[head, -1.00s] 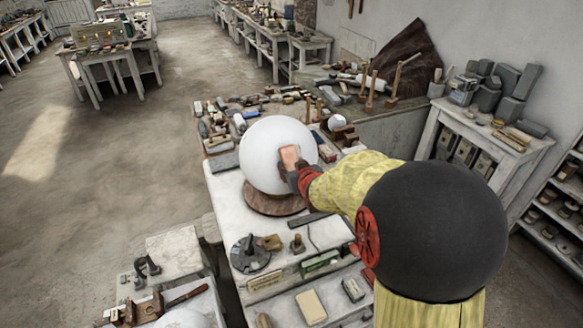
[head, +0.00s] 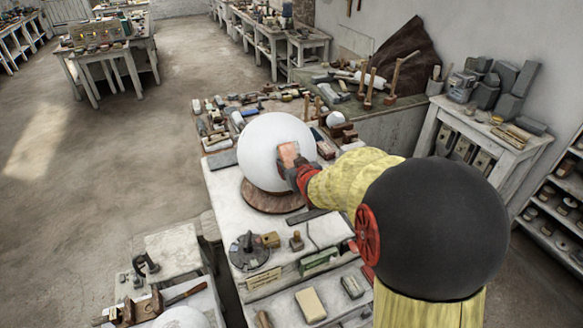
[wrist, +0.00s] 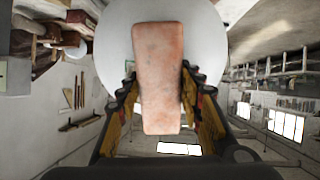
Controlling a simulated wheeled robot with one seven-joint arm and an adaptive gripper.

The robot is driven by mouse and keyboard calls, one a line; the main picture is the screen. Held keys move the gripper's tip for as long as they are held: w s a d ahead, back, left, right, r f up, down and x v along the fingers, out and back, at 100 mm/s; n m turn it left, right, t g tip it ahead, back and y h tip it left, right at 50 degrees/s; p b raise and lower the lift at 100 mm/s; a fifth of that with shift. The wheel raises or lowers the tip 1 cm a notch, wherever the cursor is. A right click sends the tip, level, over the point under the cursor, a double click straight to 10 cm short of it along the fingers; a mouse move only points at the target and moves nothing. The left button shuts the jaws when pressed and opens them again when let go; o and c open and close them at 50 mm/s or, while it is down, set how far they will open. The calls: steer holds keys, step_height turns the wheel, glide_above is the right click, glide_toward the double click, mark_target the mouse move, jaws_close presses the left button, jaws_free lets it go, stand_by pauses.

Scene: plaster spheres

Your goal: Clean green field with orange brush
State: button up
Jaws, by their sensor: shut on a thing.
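A large white plaster sphere (head: 268,150) sits on a round brown base (head: 262,201) on the worktable. My gripper (head: 300,170) is at the sphere's right, near side, shut on a salmon-orange block (head: 288,152). In the wrist view the block (wrist: 158,75) lies between both fingers and covers the middle of the sphere (wrist: 115,55). The block is at the sphere's surface; I cannot tell if it touches. No bristles show on it.
The worktable (head: 222,187) carries many tools behind the sphere. In front are a round dark metal fixture (head: 249,252), a green-sided piece (head: 320,260) and a cream block (head: 310,304). A low bench with clamps stands at lower left. Open floor (head: 130,150) lies to the left.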

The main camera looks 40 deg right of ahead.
steer(key=shift+w+d+r+p, duration=0.1)
steer(key=shift+w+r+p, duration=0.25)
steer(key=shift+r, duration=0.3)
steer(key=shift+w+r+p, duration=0.25)
steer(key=shift+w+r, duration=0.1)
steer(key=shift+r, duration=0.3)
steer(key=shift+s+f+b, duration=0.35)
steer(key=shift+f+b, duration=0.15)
steer(key=shift+f, duration=0.15)
steer(key=shift+s+f+b, duration=0.3)
steer(key=shift+f+b, duration=0.2)
steer(key=shift+f, duration=0.2)
steer(key=shift+s+f+b, duration=0.35)
steer(key=shift+f+b, duration=0.15)
steer(key=shift+f, duration=0.15)
steer(key=shift+w+r+p, duration=0.35)
steer(key=shift+r+p, duration=0.05)
steer(key=shift+r, duration=0.25)
steer(key=shift+w+r+p, duration=0.3)
steer(key=shift+r+p, duration=0.1)
steer(key=shift+r, duration=0.3)
steer(key=shift+w+r+p, duration=0.35)
steer(key=shift+r+p, duration=0.05)
steer(key=shift+r, duration=0.25)
